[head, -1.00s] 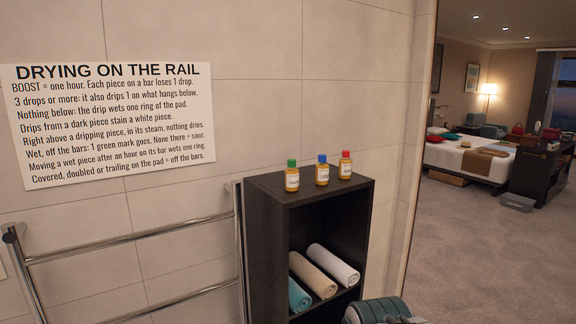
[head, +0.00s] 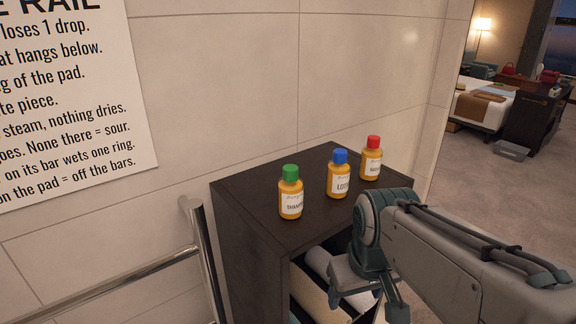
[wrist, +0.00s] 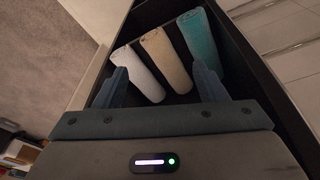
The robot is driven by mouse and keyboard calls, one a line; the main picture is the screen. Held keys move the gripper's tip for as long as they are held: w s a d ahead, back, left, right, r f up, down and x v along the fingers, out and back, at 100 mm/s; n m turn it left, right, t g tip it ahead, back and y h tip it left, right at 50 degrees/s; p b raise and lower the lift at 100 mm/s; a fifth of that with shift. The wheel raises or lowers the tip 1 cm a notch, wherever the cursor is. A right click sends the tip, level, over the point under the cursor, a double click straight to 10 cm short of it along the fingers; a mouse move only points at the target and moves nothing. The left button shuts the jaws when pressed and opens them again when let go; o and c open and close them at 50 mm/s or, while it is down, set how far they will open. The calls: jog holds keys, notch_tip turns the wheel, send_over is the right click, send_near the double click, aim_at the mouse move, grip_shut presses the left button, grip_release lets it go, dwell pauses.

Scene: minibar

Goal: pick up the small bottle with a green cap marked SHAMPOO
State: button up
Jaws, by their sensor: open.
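The small bottle with a green cap (head: 290,196) stands upright on top of the dark cabinet, the leftmost of three bottles; its label reads SHAMP with the end turned out of sight. My gripper shows in the wrist view (wrist: 168,88) with its two fingers apart and nothing between them touching. It points toward the cabinet's open shelf with rolled towels. In the head view my arm is at the right, in front of the cabinet, lower than the bottles and apart from them. The fingertips are hard to make out there.
A blue-capped bottle (head: 338,176) and a red-capped bottle (head: 371,160) stand to the right on the dark cabinet (head: 250,205). White (wrist: 141,75), beige (wrist: 166,60) and teal (wrist: 201,42) towels lie in its shelf. A metal rail (head: 204,262) is at the left, before the wall.

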jog(key=w+r+n+p, duration=0.1)
jog(key=r, duration=0.3)
jog(key=w+a+r+n+p, duration=0.1)
jog(key=r+p, duration=0.1)
jog(key=r, duration=0.2)
jog(key=w+a+r+n+p, duration=0.1)
jog(key=r+n+p, duration=0.1)
jog(key=r, duration=0.2)
jog(key=shift+w+r+g, duration=0.15)
jog(key=shift+w+g, duration=0.1)
jog(key=shift+g, duration=0.15)
notch_tip(320, 180, up, 18)
jog(key=n+g, duration=0.2)
jog(key=n, duration=1.3)
send_over(290, 167)
jog(key=f, duration=0.8)
jog(key=shift+w+d+f+b, duration=0.1)
jog(key=shift+w+d+b, duration=0.05)
jog(key=shift+d+b, duration=0.25)
jog(key=shift+s+a+f+p, duration=0.1)
jog(key=shift+a+f+p, duration=0.1)
jog(key=shift+f, duration=1.15)
jog(key=shift+s+a+f+p, duration=0.1)
jog(key=shift+a+f, duration=0.05)
jog(key=shift+f, duration=1.2)
jog(key=c, duration=1.1)
